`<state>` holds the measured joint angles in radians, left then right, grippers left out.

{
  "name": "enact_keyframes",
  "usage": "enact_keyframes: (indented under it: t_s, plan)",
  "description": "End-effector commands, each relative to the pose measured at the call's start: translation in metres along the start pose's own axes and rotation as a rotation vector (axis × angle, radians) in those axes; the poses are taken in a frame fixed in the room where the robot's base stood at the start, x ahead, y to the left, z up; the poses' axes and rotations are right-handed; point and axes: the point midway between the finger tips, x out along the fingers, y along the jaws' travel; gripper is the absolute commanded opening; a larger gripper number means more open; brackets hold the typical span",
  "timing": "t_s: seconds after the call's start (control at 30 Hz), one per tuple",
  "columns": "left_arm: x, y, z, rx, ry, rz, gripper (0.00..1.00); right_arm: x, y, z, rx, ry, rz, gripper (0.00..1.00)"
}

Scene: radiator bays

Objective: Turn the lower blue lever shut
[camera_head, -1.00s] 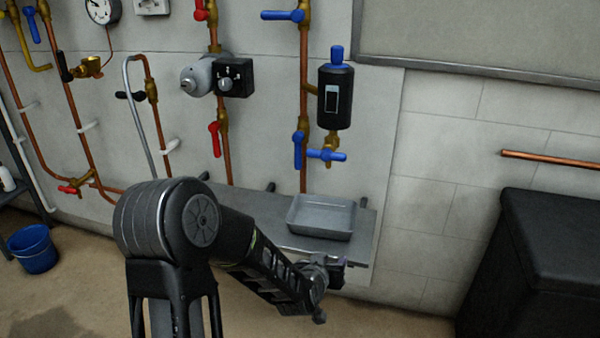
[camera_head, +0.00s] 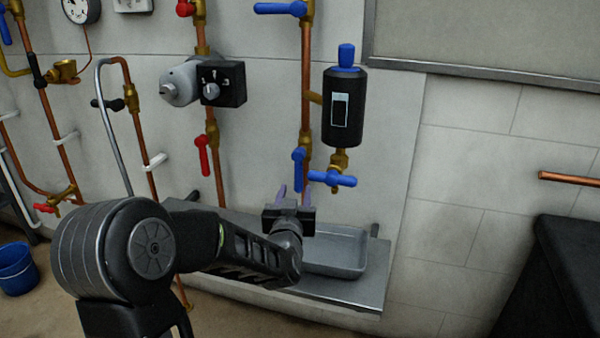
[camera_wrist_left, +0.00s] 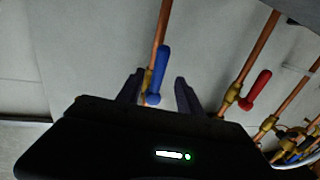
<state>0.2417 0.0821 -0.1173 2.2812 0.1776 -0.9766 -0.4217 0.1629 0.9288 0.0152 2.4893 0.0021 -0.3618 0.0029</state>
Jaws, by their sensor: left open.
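The lower blue lever (camera_head: 299,168) hangs down along a vertical copper pipe, below the upper blue lever (camera_head: 280,9). My left gripper (camera_head: 294,190) is open, its fingers pointing up just below the lower lever in the head view. In the left wrist view, the blue lever (camera_wrist_left: 160,72) shows between the two spread fingers, apparently beyond them; I cannot tell the exact gap. Nothing is held. My right gripper is in neither view.
A blue-handled tap (camera_head: 332,179) under a black filter canister (camera_head: 339,106) is close on the right. A grey tray (camera_head: 345,269) sits on the shelf (camera_head: 345,293) behind my gripper. A red lever (camera_head: 203,155) hangs on the pipe to the left.

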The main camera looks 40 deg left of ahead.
Motion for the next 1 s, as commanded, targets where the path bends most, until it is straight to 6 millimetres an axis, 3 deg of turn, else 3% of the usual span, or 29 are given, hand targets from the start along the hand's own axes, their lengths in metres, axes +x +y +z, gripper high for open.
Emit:
enact_keyframes:
  t_s: [0.37,0.8,1.0]
  plan:
    - [0.006,0.001,0.001,0.0,-0.001,0.001,0.43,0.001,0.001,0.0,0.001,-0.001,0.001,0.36]
    - [0.066,0.001,0.002,0.0,-0.002,0.002,0.43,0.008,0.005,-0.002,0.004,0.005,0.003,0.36]
    - [0.078,0.001,0.001,0.0,-0.002,0.002,0.43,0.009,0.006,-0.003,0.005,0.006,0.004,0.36]
